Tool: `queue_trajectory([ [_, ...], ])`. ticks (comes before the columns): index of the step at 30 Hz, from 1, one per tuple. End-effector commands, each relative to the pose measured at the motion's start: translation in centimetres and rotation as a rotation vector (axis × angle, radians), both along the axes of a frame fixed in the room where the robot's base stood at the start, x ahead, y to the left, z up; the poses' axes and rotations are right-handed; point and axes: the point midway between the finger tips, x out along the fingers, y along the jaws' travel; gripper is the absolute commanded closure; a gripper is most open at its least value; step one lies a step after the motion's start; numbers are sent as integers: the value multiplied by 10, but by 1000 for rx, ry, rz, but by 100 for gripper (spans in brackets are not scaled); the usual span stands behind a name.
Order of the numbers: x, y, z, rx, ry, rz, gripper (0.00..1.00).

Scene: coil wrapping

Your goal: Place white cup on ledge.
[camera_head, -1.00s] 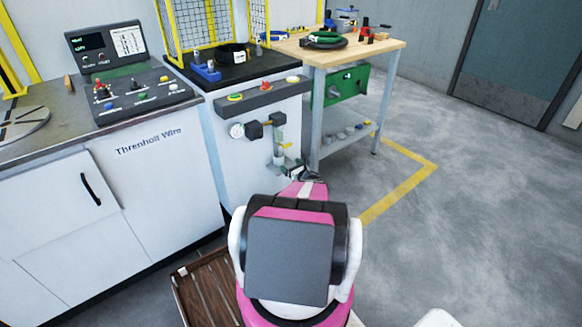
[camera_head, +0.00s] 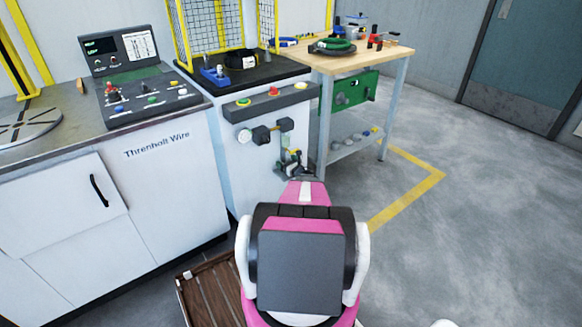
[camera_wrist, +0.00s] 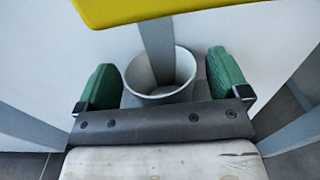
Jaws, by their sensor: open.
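A pale grey-white cup (camera_wrist: 136,78) stands mouth toward the camera in the wrist view, between the two green finger pads of my gripper (camera_wrist: 162,66). The gripper is open, with a visible gap on each side of the cup. I cannot pick out the cup there. I cannot tell which surface is the ledge.
A yellow part (camera_wrist: 150,8) overhangs the cup in the wrist view. The white machine (camera_head: 262,185) stands between the control-panel counter (camera_head: 60,131) and a wooden-topped workbench (camera_head: 380,52). A slatted wooden crate (camera_head: 212,290) lies low by my arm. The floor at right is clear.

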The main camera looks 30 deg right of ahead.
Motion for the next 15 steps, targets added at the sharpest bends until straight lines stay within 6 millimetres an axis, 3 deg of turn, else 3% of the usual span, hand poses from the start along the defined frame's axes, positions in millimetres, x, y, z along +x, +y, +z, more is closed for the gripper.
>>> queue_trajectory([
  [4, 9, 0, 0, 0, 0, 0, 6],
  [14, 10, 1, 0, 0, 0, -1, 6],
  [15, 10, 1, 0, 0, 0, -1, 16],
])
